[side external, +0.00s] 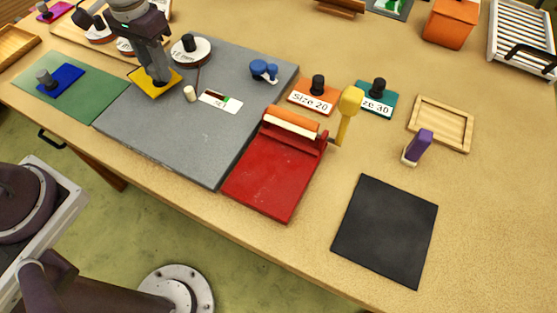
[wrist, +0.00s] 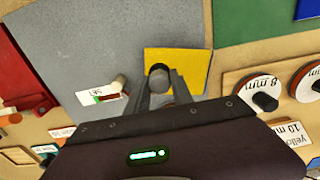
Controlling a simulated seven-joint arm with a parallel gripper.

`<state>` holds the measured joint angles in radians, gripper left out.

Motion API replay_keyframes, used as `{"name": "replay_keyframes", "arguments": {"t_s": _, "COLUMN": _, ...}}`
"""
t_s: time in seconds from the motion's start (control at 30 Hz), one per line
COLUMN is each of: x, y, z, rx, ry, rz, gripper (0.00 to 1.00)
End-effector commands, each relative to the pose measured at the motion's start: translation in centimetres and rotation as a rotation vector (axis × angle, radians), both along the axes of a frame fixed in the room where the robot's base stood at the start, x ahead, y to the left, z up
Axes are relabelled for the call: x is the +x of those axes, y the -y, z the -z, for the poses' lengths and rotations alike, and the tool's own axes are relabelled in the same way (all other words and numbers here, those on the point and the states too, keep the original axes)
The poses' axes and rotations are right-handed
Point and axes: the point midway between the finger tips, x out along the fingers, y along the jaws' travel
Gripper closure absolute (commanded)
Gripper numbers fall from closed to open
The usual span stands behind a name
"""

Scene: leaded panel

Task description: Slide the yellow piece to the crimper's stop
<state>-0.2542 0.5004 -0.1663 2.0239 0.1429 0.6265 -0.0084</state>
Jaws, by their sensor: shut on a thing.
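The yellow piece (side external: 146,86) is a flat square plate with a dark knob, lying on the grey board (side external: 165,130) near its left back edge. My gripper (side external: 160,82) is over it, and in the wrist view my gripper (wrist: 162,85) is shut on the knob of the yellow piece (wrist: 190,62). The red crimper (side external: 262,178) stands at the right end of the grey board, with an orange roller (side external: 291,121) and a yellow-handled crank (side external: 349,102). A cream peg (side external: 190,93) stands on the board beside a SET label (side external: 220,101). I cannot tell which part is the stop.
A green mat (side external: 88,100) with a blue knobbed piece (side external: 58,78) lies left of the board. A white disc weight (side external: 190,51) and a blue object (side external: 263,71) stand along the board's back. The board's front middle is clear.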

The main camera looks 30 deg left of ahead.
Motion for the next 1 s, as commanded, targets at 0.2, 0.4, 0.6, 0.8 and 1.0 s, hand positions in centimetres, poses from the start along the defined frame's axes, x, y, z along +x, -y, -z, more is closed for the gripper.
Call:
{"name": "replay_keyframes", "arguments": {"t_s": 0.2, "x": 0.0, "y": 0.0, "z": 0.0, "rx": 0.0, "ry": 0.001, "rz": 0.0, "gripper": 0.94}}
{"name": "replay_keyframes", "arguments": {"t_s": 0.4, "x": 0.0, "y": 0.0, "z": -0.1, "rx": 0.0, "ry": 0.001, "rz": 0.0, "gripper": 1.0}}
{"name": "replay_keyframes", "arguments": {"t_s": 0.6, "x": 0.0, "y": 0.0, "z": -0.1, "rx": 0.0, "ry": 0.001, "rz": 0.0, "gripper": 1.0}}
{"name": "replay_keyframes", "arguments": {"t_s": 0.8, "x": 0.1, "y": 0.0, "z": -2.0, "rx": 0.001, "ry": 0.006, "rz": 0.0, "gripper": 1.0}}
{"name": "replay_keyframes", "arguments": {"t_s": 1.0, "x": 0.1, "y": 0.0, "z": -6.5, "rx": 0.001, "ry": 0.006, "rz": 0.0, "gripper": 1.0}}
